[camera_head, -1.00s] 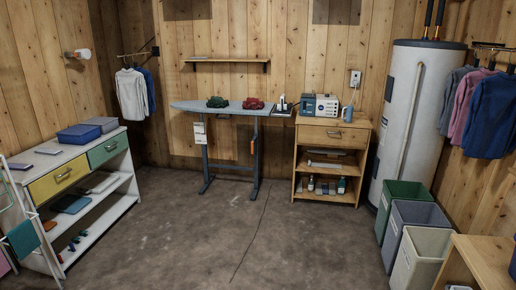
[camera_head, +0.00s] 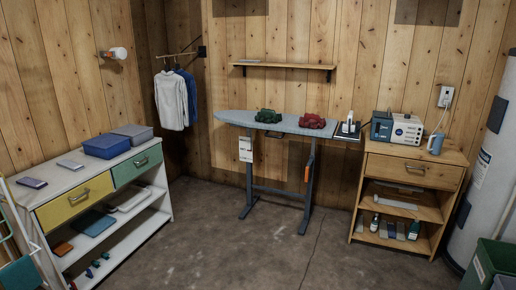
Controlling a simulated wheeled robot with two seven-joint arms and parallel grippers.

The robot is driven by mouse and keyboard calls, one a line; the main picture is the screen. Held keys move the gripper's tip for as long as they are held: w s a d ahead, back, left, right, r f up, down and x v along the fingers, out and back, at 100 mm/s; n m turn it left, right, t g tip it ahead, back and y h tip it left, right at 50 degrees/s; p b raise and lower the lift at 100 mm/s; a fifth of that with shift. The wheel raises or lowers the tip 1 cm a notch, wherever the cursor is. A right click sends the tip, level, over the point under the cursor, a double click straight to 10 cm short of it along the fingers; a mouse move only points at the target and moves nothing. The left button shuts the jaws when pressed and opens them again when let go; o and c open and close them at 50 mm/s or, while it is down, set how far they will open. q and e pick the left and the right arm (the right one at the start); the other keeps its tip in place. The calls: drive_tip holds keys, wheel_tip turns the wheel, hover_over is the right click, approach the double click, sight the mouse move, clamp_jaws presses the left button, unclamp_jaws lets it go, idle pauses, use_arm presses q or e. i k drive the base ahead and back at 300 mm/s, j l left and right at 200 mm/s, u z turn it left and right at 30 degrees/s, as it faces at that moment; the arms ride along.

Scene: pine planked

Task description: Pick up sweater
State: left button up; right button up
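Several garments are in view, and I cannot tell which one is the sweater. A white long-sleeved garment (camera_head: 171,100) and a blue one (camera_head: 187,92) hang from a wall rod at the back left. A crumpled green item (camera_head: 268,116) and a crumpled red item (camera_head: 312,121) lie on the ironing board (camera_head: 232,116); they may be bunched clothing. Neither of my grippers shows in the head view.
A white dresser (camera_head: 60,196) with blue bins (camera_head: 106,146) stands at the left. A wooden cabinet (camera_head: 412,170) with appliances stands right of the board, beside a water heater (camera_head: 487,165) and a green bin (camera_head: 490,262). The middle floor (camera_head: 250,250) is clear.

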sight(267, 116)
drive_tip(key=i+u, duration=0.1)
drive_tip(key=i, duration=1.45)
drive_tip(key=i+z, duration=0.1)
drive_tip(key=i, duration=0.7)
drive_tip(key=i+j+z, duration=0.1)
drive_tip(key=i, duration=0.65)
drive_tip(key=i+j+z, duration=0.15)
drive_tip(key=i+z, duration=0.15)
drive_tip(key=i, duration=0.2)
drive_tip(key=i+j+z, duration=0.25)
drive_tip(key=i, duration=0.3)
